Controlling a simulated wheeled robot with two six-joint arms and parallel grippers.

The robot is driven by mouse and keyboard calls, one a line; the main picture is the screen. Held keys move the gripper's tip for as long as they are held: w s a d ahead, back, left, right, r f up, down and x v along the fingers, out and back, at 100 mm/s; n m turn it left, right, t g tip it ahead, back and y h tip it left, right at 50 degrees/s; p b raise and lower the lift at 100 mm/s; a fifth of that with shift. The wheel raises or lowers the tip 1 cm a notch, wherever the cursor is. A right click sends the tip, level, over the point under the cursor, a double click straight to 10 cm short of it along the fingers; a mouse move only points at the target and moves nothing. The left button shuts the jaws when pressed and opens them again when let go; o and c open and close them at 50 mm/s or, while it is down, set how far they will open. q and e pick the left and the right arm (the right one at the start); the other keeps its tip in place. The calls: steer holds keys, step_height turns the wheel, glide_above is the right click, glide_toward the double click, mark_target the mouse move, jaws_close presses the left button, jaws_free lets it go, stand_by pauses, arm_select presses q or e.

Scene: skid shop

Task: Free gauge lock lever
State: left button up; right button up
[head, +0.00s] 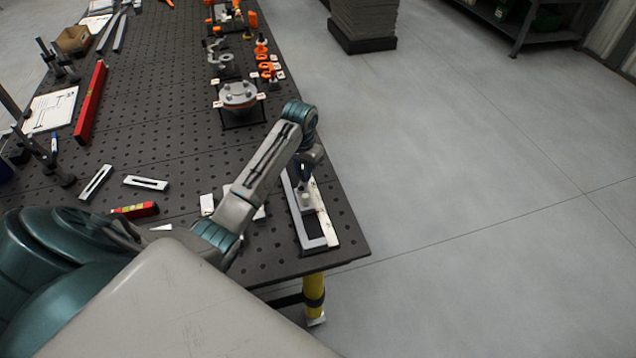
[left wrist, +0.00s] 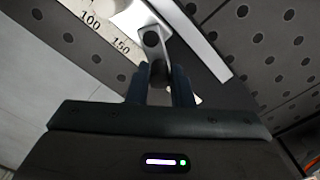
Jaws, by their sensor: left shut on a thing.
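The gauge (head: 324,215) lies near the right front corner of the perforated table, with a pale scale strip along a silver frame. In the left wrist view its scale (left wrist: 104,24) shows the marks 100 and 150. The silver lock lever (left wrist: 140,20) has a dark round end and reaches down between my fingers. My left gripper (left wrist: 160,88) is shut on the lever's near end, with a dark finger on each side. In the head view my left gripper (head: 305,172) is over the gauge, partly hidden by my wrist. My right gripper is in neither view.
Slotted silver plates (head: 146,183) and a short red level (head: 136,210) lie left of my arm. A long red level (head: 91,103) lies farther back. A round flanged part (head: 238,94) and orange clamps (head: 265,60) stand along the far right side.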

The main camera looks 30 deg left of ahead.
arm_select(q)
steer(key=shift+s+a, duration=0.1)
steer(key=shift+a, duration=0.05)
steer(key=shift+s+a, duration=0.1)
steer(key=shift+a, duration=0.1)
steer(key=shift+s+a, duration=0.2)
steer(key=o, duration=1)
steer(key=shift+r, duration=0.1)
steer(key=shift+r, duration=3.45)
